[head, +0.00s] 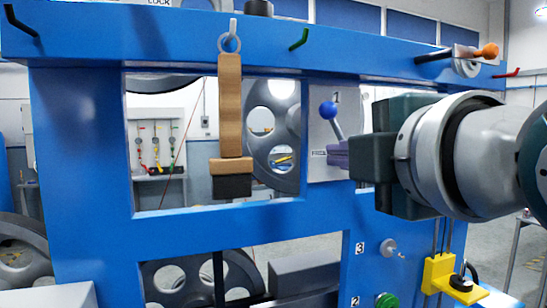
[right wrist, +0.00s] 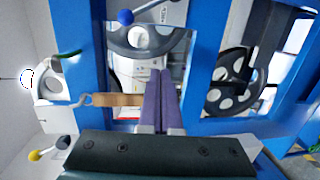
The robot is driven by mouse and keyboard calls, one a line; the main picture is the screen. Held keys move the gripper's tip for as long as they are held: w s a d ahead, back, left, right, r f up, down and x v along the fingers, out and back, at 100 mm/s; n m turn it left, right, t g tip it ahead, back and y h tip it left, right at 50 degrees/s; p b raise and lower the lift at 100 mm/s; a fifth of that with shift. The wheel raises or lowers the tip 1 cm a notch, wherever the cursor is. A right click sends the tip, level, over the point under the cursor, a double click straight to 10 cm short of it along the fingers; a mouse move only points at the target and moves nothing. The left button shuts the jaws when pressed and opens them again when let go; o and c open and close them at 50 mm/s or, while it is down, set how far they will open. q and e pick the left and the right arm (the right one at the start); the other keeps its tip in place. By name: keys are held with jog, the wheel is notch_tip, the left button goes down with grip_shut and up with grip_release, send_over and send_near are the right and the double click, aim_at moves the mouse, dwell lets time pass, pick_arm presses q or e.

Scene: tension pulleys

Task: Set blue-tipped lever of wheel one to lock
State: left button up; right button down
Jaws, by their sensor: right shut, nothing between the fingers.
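The blue-tipped lever (head: 328,110) stands on a white plate (head: 322,136) marked 1, beside a grey spoked wheel (head: 259,165). Its ball points up and a little left in the head view; its lower end is partly behind my gripper. My left gripper is out of view.
A blue frame (head: 82,140) surrounds the openings. A wooden-handled tool (head: 230,105) hangs from its top beam, left of the lever. A yellow block (head: 440,272) and green knob (head: 387,300) are below my arm.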

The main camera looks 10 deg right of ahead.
aim_at(323, 112)
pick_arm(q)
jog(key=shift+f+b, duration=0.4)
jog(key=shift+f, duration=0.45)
pick_arm(e)
jog(key=r+n, duration=0.1)
jog(key=r+n+t, duration=0.1)
jog(key=w+a+r, duration=0.1)
jog(key=shift+w+a+r+n+t+y, duration=0.1)
jog(key=shift+n+t+y, duration=0.2)
jog(key=shift+n, duration=0.1)
pick_arm(q)
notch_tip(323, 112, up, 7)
jog(key=p, duration=0.7)
pick_arm(e)
jog(key=shift+w+d+r, duration=0.15)
jog(key=shift+w+d, duration=0.25)
jog(key=shift+w, duration=1.5)
jog(key=shift+w+d+r, duration=0.2)
jog(key=shift+w+d, duration=0.15)
jog(key=shift+w, duration=1.55)
jog(key=shift+w+d+r, duration=0.15)
jog(key=shift+w+d, duration=0.25)
jog(key=shift+w, duration=1.5)
jog(key=shift+r, duration=0.1)
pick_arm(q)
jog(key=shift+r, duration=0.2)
pick_arm(e)
jog(key=shift+d+r+m, duration=0.2)
jog(key=shift+m, duration=0.2)
